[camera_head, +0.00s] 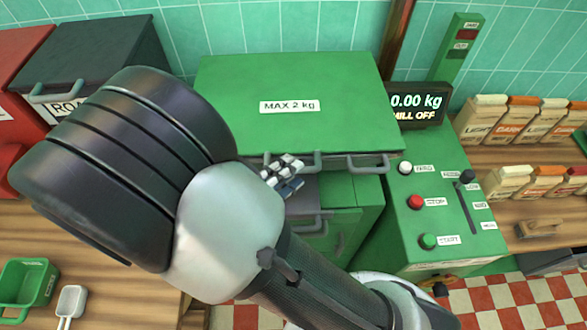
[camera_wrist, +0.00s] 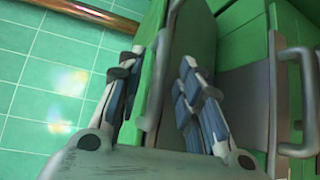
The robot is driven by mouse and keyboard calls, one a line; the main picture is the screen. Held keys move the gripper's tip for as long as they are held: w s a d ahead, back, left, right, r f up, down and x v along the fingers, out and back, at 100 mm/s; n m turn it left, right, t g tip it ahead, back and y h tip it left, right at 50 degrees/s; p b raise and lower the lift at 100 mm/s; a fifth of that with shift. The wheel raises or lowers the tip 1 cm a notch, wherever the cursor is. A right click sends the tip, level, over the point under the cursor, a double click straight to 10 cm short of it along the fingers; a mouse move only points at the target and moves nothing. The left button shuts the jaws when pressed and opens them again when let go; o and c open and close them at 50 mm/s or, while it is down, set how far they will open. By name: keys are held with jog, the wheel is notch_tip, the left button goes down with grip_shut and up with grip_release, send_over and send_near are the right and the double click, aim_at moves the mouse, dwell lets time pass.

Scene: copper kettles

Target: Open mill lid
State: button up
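The mill lid (camera_head: 300,80) is a flat green panel with a "MAX 2 kg" label, and it looks closed on top of the green mill. Grey bar handles sit along its front edge; one shows at the right (camera_head: 368,165). My gripper (camera_head: 285,172) is at the other, left-hand handle (camera_head: 307,164). In the wrist view my gripper (camera_wrist: 160,98) has its fingers spread, one on each side of the lid's edge and its grey handle (camera_wrist: 153,85). I see gaps, and neither finger clearly presses on the handle. My arm hides the lid's left front part.
A silver drawer front with a grey handle (camera_head: 308,224) is below the lid. A control box (camera_head: 430,215) with buttons and a display (camera_head: 417,104) reading "MILL OFF" stand at right. A dark bin (camera_head: 100,55) is at left. Bags (camera_head: 520,120) line the right shelf.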

jog(key=shift+x, duration=1.15)
jog(key=shift+c, duration=0.5)
grip_shut()
